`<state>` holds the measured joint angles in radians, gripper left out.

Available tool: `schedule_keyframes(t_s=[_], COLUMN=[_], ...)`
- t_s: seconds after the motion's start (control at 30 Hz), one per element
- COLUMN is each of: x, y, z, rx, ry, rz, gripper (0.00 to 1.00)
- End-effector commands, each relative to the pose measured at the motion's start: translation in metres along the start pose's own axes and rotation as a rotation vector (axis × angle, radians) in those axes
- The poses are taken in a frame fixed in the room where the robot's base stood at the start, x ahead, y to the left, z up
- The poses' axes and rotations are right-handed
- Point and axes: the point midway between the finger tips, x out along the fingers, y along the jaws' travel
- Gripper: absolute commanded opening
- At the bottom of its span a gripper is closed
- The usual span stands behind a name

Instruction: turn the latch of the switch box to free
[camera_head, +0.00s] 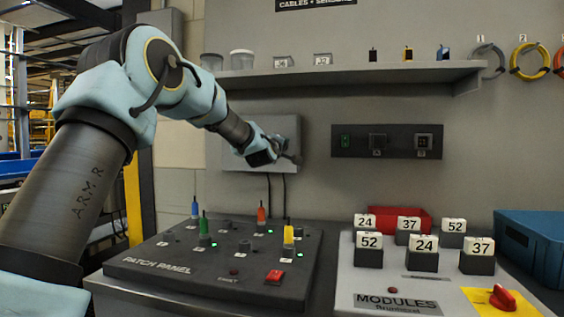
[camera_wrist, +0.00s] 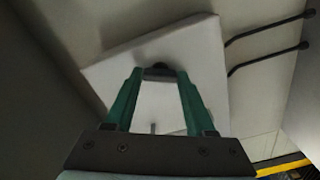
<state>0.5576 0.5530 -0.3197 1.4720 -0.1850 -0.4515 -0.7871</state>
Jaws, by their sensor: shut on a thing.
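The switch box (camera_head: 284,126) is a pale grey box on the back wall, partly covered by my arm. In the wrist view the box (camera_wrist: 206,52) fills the middle and looks tilted. My gripper (camera_head: 290,157) is at the front of the box, toward its right side. Its two green fingers (camera_wrist: 160,74) are closed around a small dark piece, the latch (camera_wrist: 158,69), on the box face. The fingers and the distance hide most of the latch, so I cannot tell which way it points.
A shelf (camera_head: 345,75) with jars and small parts runs above. A dark wall panel (camera_head: 387,141) is right of the box. Below are the patch panel (camera_head: 150,268) with upright plugs and a modules board (camera_head: 349,283) with numbered blocks. Two dark cables (camera_wrist: 262,32) leave the box.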

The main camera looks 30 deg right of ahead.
Motion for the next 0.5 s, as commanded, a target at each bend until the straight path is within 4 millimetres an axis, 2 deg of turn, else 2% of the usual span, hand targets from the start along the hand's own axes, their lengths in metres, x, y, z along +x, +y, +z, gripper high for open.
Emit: schedule_keyframes(t_s=[0.03, 0.5], x=[-0.0001, 0.0002], y=[-0.0056, -0.0028], z=[0.001, 0.0001], rx=[-0.044, -0.376], ry=[0.004, 0.002], rz=[0.003, 0.001], gripper=[0.0, 0.0])
